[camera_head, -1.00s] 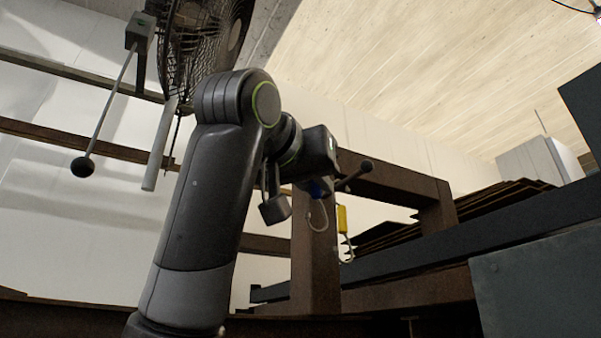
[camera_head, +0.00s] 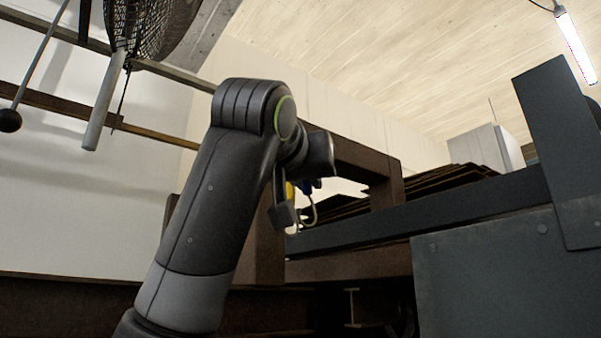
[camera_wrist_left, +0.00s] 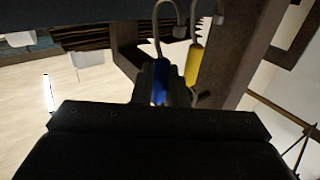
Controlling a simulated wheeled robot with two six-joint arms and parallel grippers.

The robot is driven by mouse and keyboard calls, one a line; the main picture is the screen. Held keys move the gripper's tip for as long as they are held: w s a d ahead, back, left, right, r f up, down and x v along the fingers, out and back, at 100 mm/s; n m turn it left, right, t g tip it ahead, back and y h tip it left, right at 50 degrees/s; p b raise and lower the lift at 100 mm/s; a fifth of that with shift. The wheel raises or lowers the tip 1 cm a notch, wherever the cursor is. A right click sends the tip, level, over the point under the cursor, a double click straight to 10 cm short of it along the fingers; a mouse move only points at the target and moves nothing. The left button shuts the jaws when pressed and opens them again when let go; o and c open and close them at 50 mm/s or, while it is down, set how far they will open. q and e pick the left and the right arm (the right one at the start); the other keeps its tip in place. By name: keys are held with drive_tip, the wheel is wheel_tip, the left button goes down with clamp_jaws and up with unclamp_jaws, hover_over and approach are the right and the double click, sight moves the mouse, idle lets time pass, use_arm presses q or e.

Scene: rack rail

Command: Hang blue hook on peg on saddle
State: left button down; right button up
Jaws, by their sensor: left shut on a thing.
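My left gripper (camera_wrist_left: 163,88) is shut on the blue hook (camera_wrist_left: 160,80), whose pale wire curve points toward the top of the left wrist view. In the head view a small part of the blue hook (camera_head: 307,186) shows below my wrist. The yellow hook (camera_wrist_left: 193,66) is close beside it, and in the head view a strip of the yellow hook (camera_head: 290,190) shows behind my gripper parts. I cannot tell whether the hooks touch. The peg and saddle are not clearly visible now. My right gripper is out of view.
A brown steel frame (camera_head: 345,155) stands behind my wrist, with a long dark grey beam (camera_head: 440,210) to the right. A grey panel (camera_head: 490,285) fills the lower right. A caged fan (camera_head: 150,28) and a ball-ended rod (camera_head: 10,120) are at upper left.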

use_arm(q)
drive_tip(key=shift+f+b, duration=0.3)
drive_tip(key=shift+f, duration=0.1)
idle(0.5)
drive_tip(key=c, duration=1.4)
unclamp_jaws()
drive_tip(key=shift+o, duration=0.2)
drive_tip(key=shift+s, duration=0.15)
drive_tip(key=shift+s+a+b, duration=0.1)
drive_tip(key=shift+s+b, duration=0.15)
drive_tip(key=shift+b, duration=0.05)
drive_tip(key=b+v, duration=0.8)
drive_tip(key=v, duration=0.8)
drive_tip(key=shift+s, duration=0.35)
